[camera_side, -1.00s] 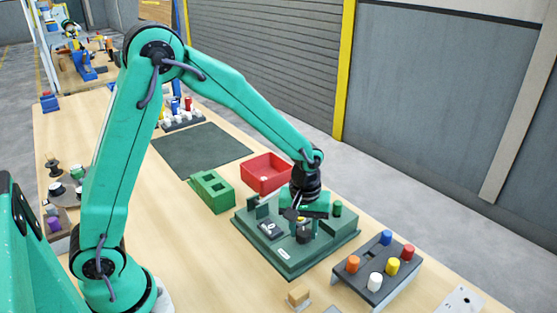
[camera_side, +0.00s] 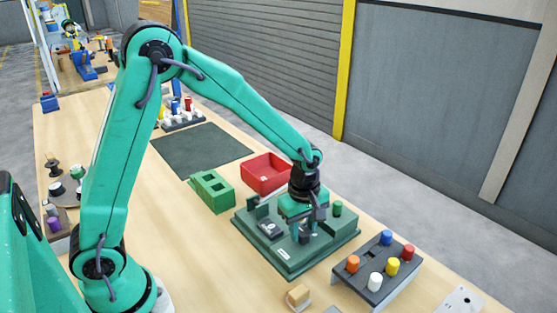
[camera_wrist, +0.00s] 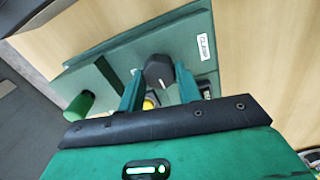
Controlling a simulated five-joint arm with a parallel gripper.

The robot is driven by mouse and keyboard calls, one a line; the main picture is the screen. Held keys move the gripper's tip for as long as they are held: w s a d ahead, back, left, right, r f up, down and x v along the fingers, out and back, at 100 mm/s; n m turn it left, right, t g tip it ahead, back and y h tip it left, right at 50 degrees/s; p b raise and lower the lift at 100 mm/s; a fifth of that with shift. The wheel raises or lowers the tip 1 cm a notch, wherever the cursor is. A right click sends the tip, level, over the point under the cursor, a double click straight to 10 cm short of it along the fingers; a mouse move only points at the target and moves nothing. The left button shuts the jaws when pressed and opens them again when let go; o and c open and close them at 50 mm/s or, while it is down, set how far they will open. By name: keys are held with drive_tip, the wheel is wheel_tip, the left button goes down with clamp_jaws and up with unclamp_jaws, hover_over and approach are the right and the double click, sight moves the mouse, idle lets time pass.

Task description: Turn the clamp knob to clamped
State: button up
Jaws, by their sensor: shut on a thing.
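The dark clamp knob (camera_wrist: 158,71) sits between the two teal fingers of my gripper (camera_wrist: 160,88) in the wrist view, and the fingers are shut on it. In the side view, my gripper (camera_side: 304,222) points down at the green fixture plate (camera_side: 282,263), with the knob (camera_side: 304,237) partly hidden beneath it. A small white label with dark lettering (camera_wrist: 207,47) lies on the plate beyond the knob. A bit of yellow (camera_wrist: 149,104) shows between the fingers. I cannot read the knob's setting.
A green peg (camera_side: 338,208) stands on the plate's far side, also in the wrist view (camera_wrist: 80,104). A dark rack (camera_side: 373,285) of coloured pegs is at right. A red bin (camera_side: 267,174) and green block (camera_side: 212,192) lie behind. A small wooden block (camera_side: 298,295) is in front.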

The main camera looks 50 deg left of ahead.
sight(302, 232)
idle(0.3)
drive_tip(key=o, duration=1)
drive_tip(key=shift+r, duration=0.1)
wheel_tip(302, 232, up, 7)
drive_tip(key=shift+s+r, duration=0.1)
drive_tip(key=shift+r, duration=0.2)
